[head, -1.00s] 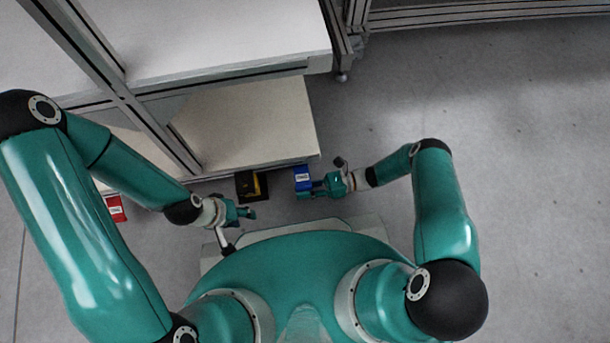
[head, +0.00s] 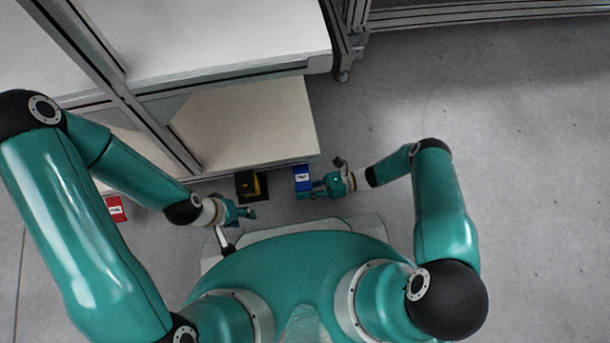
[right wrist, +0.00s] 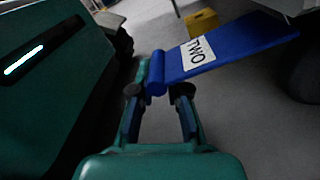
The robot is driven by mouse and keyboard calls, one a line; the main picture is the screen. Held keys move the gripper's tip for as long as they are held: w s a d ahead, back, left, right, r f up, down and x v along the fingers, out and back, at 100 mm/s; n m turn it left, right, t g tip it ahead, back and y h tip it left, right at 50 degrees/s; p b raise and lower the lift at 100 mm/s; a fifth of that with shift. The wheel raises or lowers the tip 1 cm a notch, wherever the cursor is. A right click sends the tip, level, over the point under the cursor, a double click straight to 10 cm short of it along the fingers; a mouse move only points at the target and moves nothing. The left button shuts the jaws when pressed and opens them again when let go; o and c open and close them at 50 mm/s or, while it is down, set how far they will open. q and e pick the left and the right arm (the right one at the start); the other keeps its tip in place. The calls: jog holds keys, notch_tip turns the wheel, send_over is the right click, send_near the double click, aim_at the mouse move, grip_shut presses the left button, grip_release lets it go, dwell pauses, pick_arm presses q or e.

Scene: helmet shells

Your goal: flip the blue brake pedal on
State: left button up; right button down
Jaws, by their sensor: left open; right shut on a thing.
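The blue brake pedal (head: 303,172), with a white label, is at the front edge of the low shelf in the head view. In the right wrist view the blue pedal (right wrist: 235,48) is a tilted flat plate whose label reads TWO, with a rounded near edge. My right gripper (head: 309,193) is shut on this near edge; its fingers (right wrist: 158,97) show on both sides of it in the wrist view. My left gripper (head: 248,213) is open and empty, below the yellow pedal and apart from it.
A yellow and black pedal (head: 253,186) stands left of the blue one, and a red pedal (head: 115,209) with a white label lies further left. The low shelf (head: 245,125) and its metal frame are just behind. The grey floor (head: 500,150) to the right is clear.

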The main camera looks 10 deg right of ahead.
jog(key=shift+w+d+t, duration=0.15)
jog(key=shift+w+t, duration=0.15)
jog(key=shift+w, duration=0.6)
jog(key=c, duration=1)
grip_release()
jog(key=shift+o, duration=0.6)
jog(key=shift+r, duration=0.1)
jog(key=shift+s, duration=0.15)
jog(key=shift+d, duration=0.15)
jog(key=d, duration=1.1)
jog(key=shift+d, duration=0.4)
jog(key=shift+d, duration=0.1)
